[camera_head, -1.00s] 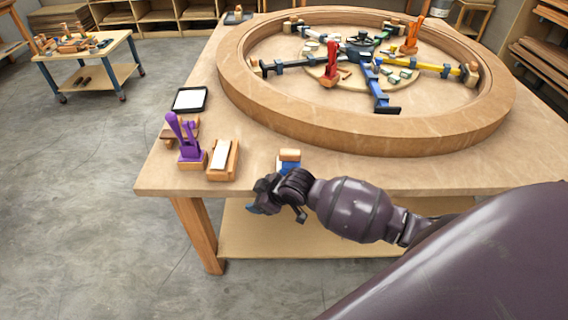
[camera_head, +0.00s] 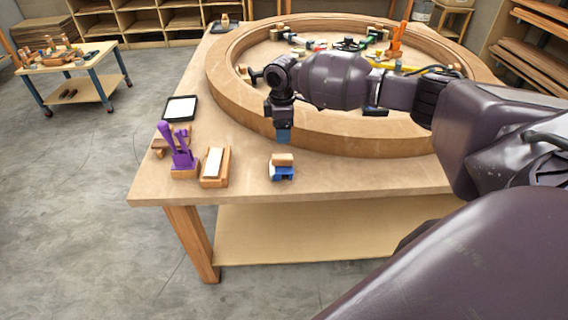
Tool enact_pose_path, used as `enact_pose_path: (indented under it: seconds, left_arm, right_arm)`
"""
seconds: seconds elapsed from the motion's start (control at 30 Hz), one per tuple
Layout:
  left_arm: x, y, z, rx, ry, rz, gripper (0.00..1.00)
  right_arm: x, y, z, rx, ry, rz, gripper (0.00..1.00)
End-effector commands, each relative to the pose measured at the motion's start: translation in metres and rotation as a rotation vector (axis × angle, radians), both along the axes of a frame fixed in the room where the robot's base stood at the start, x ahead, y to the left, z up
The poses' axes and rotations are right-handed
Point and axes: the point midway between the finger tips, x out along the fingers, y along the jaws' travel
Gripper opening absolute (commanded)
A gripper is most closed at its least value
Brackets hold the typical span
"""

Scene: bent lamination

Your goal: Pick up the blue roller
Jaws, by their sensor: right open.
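The blue roller (camera_head: 281,173) sits on the table (camera_head: 350,175) near its front edge, with a light wooden piece on its upper part. My right gripper (camera_head: 284,137) points down over the table, above and just behind the roller in the picture, with a gap between them. It is open and holds nothing visible; its fingers are small and dark in this view. My left gripper is not in view.
A wooden ring (camera_head: 340,140) fills the table's middle and stands behind the roller. Left of the roller are a wooden block with a white top (camera_head: 213,165), a purple tool (camera_head: 177,150) and a black-rimmed tray (camera_head: 167,109). Bare tabletop lies right of the roller.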

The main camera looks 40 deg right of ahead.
Motion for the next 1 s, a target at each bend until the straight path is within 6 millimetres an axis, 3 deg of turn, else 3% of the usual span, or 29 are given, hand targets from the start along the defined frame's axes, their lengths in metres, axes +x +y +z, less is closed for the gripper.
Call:
enact_pose_path:
  seconds: [0.3,0.53,0.8,1.0]
  left_arm:
    - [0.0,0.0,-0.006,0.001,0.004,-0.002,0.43]
    - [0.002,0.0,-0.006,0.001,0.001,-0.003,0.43]
    - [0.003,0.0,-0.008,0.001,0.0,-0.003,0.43]
    - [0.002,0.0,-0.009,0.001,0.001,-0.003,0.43]
  right_arm:
    - [-0.001,0.001,-0.045,0.001,0.001,-0.001,0.62]
    - [-0.004,0.001,-0.062,0.001,-0.001,0.0,0.62]
    - [-0.008,0.0,-0.097,0.0,-0.001,-0.001,0.62]
    - [-0.008,-0.001,-0.104,0.001,-0.003,-0.001,0.62]
